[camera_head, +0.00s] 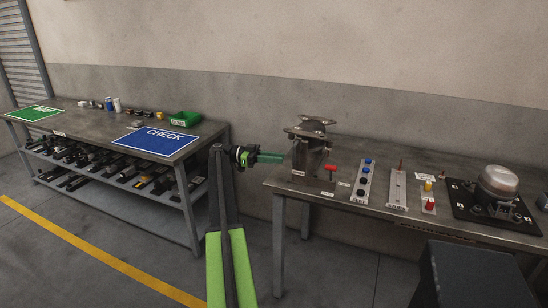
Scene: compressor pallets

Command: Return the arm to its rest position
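My arm rises from the bottom of the view, with bright green and dark links, and reaches up between the two workbenches. My gripper (268,157) is at the end of a black wrist and points to the right. Its green end lies near the left end of the right bench, close to a metal press-like fixture. The gripper is small and seen from the side, so I cannot tell whether its fingers are apart. I see no object clearly held in it.
The left bench (90,134) carries a blue CHECK mat (155,140), a green mat (35,114) and a green bin (185,119), with tools below. The right bench (330,201) carries the fixture (308,158), button panels and a domed device (498,183). A dark box (470,275) stands in front.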

